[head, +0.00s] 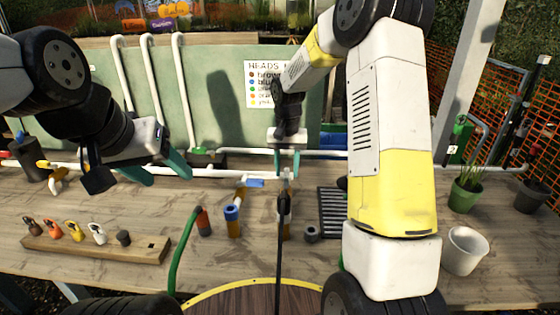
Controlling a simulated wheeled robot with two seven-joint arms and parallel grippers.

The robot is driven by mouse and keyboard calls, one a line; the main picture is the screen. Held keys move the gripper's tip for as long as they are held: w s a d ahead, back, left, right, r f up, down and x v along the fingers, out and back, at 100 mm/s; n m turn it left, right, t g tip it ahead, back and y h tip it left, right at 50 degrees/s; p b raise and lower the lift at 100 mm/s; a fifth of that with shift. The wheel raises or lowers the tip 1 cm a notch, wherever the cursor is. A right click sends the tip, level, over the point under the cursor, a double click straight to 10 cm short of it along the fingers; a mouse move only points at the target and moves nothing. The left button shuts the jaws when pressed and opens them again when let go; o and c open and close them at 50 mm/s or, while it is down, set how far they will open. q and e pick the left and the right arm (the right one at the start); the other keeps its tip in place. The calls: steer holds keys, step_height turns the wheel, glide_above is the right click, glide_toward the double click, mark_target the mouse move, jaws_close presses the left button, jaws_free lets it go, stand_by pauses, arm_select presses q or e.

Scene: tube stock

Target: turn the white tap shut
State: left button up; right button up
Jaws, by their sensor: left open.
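A white pipe (235,176) runs along the back of the bench with taps on it. A small pale tap (287,181) stands directly below my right gripper (287,163); it may be the white tap, but its handle is too small to make out clearly. My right gripper points down with its two teal fingers a little apart, at or just above that tap. I cannot tell whether they touch it. My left gripper (158,174) is open and empty over the bench at the left, its teal fingers spread, well away from that tap.
A wooden rack (95,248) holds several coloured heads. A green hose (184,248), a white pot (465,251) and a black grate (331,207) take up bench space.

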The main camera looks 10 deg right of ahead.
jaws_close()
stand_by(1.3)
